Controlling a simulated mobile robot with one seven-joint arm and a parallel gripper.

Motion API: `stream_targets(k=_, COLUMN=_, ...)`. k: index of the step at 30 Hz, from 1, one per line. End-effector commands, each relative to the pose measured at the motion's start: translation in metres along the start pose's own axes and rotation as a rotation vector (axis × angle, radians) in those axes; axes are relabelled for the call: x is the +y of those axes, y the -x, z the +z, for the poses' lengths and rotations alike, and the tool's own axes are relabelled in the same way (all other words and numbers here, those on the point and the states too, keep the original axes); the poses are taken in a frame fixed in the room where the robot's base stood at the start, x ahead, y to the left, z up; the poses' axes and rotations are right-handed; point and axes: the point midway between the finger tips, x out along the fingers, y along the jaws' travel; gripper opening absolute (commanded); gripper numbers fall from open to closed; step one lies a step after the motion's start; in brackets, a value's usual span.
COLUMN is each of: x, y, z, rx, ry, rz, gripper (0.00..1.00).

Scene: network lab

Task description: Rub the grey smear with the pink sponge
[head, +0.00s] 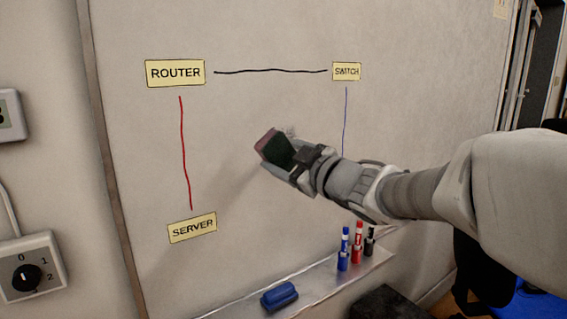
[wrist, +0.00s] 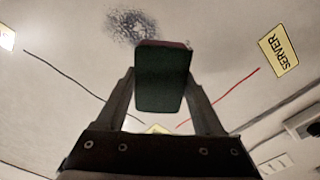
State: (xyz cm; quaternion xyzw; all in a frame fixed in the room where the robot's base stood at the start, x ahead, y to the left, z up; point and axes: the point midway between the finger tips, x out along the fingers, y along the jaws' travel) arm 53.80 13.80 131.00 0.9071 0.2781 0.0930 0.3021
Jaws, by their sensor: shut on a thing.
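My gripper (head: 278,160) is shut on the pink sponge (head: 266,142), which has a dark green layer on the side toward my gripper. In the wrist view the sponge (wrist: 162,78) sits between the two fingers and mostly shows its dark green face, with a thin pinkish edge at the top. The grey smear (wrist: 132,26) is a speckled patch on the whiteboard, just beyond and left of the sponge in the wrist view. In the head view only a faint bit of the smear (head: 291,132) shows beside the sponge. I cannot tell whether the sponge touches the board.
The whiteboard (head: 265,100) carries ROUTER (head: 175,73), SWITCH (head: 347,71) and SERVER (head: 192,227) labels joined by drawn lines. The tray (head: 315,285) below holds a blue eraser (head: 279,296) and upright markers (head: 356,245).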

Motion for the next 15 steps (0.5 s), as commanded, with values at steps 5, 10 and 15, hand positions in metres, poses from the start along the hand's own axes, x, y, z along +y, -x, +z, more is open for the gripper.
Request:
stream_targets(k=5, x=-0.002, y=-0.02, z=0.001, rx=0.0, ry=0.0, rz=-0.002, gripper=0.11)
stream_targets(k=10, x=0.0, y=-0.037, z=0.001, rx=-0.001, ry=0.0, rz=0.0, gripper=0.11)
stream_targets(k=15, x=0.0, y=-0.047, z=0.001, rx=0.0, ry=0.0, rz=0.0, gripper=0.11)
